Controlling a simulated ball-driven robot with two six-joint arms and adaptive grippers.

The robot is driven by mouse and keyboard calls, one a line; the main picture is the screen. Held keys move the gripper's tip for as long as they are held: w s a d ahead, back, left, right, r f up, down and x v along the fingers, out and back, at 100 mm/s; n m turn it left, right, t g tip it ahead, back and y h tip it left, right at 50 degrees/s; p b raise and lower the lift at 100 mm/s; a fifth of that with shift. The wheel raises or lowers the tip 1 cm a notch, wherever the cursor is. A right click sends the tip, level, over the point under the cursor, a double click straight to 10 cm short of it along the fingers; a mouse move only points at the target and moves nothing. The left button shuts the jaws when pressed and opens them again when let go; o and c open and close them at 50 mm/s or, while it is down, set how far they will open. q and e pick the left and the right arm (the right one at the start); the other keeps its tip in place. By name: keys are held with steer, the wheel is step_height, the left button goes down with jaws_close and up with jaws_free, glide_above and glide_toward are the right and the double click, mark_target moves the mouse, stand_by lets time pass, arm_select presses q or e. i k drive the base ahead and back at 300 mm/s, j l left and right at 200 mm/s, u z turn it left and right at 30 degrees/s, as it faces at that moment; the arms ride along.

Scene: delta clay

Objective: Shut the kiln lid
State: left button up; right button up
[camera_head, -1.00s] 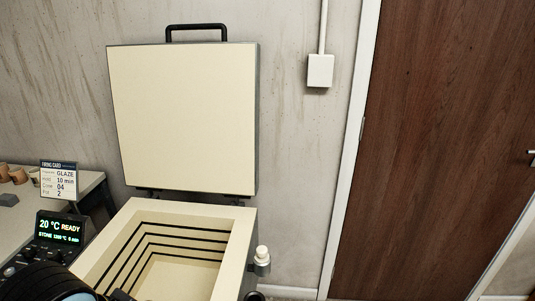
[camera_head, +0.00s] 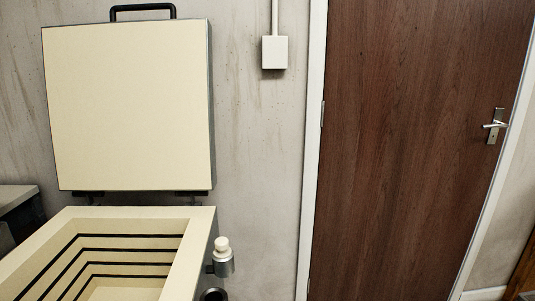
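The kiln lid (camera_head: 128,108) is a thick cream slab with a grey edge. It stands upright, raised open behind the kiln, with a black handle (camera_head: 143,11) on its top edge. Two dark hinges (camera_head: 192,193) join its lower edge to the kiln's back. The kiln body (camera_head: 190,250) is at the lower left, its open chamber showing dark grooves along cream walls. The part of the chamber floor in view is bare. Neither of my grippers shows in this view.
A white cylindrical fitting (camera_head: 222,250) in a metal holder sticks out on the kiln's right side. A brown door (camera_head: 410,140) with a metal handle (camera_head: 494,124) is at the right. A white wall box (camera_head: 274,52) hangs between. A grey table edge (camera_head: 15,195) shows at far left.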

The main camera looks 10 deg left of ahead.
mark_target(130, 104)
steer(key=u, duration=1.05)
steer(key=i+l+u, duration=0.2)
steer(key=l+u, duration=0.2)
steer(key=i+l+u, duration=0.1)
steer(key=l+u, duration=0.35)
steer(key=l, duration=0.15)
steer(key=l+u, duration=0.4)
steer(key=l, duration=0.15)
